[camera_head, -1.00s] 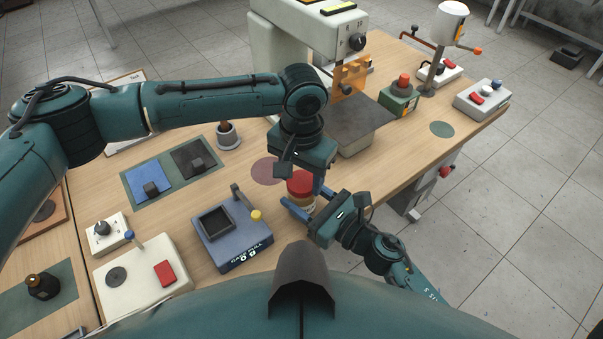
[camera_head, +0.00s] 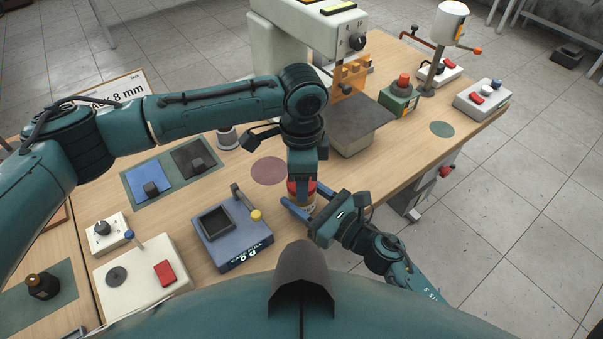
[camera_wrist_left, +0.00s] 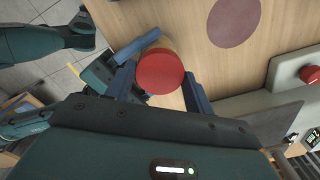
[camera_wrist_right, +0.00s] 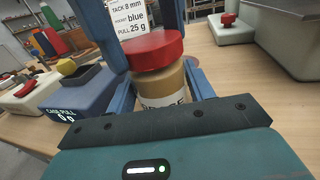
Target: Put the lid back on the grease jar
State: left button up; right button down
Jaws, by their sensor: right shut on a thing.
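The grease jar (camera_wrist_right: 166,88) is tan with a pale label and stands upright in my right gripper (camera_head: 310,203), whose blue fingers are shut around its body. The red lid (camera_wrist_right: 153,50) sits on top of the jar; I cannot tell whether it is screwed down. My left gripper (camera_wrist_left: 160,80) points down over the jar. Its fingers are open, one on each side of the lid (camera_wrist_left: 160,73), very close to its rim. In the head view my left gripper (camera_head: 302,182) hides most of the lid.
A blue-grey cable-pull tester (camera_head: 232,236) stands left of the jar. A round mauve mark (camera_head: 269,171) lies on the bench behind it. A press with a dark plate (camera_head: 352,127) stands at the back right. The bench edge is close on the right.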

pick_arm(q)
jog(key=o, duration=0.4)
jog(key=shift+r, duration=2.25)
jog(key=shift+c, duration=0.4)
jog(key=shift+r+n, duration=0.7)
jog(key=shift+n, duration=0.5)
notch_tip(320, 180, up, 2)
jog(key=n, duration=0.4)
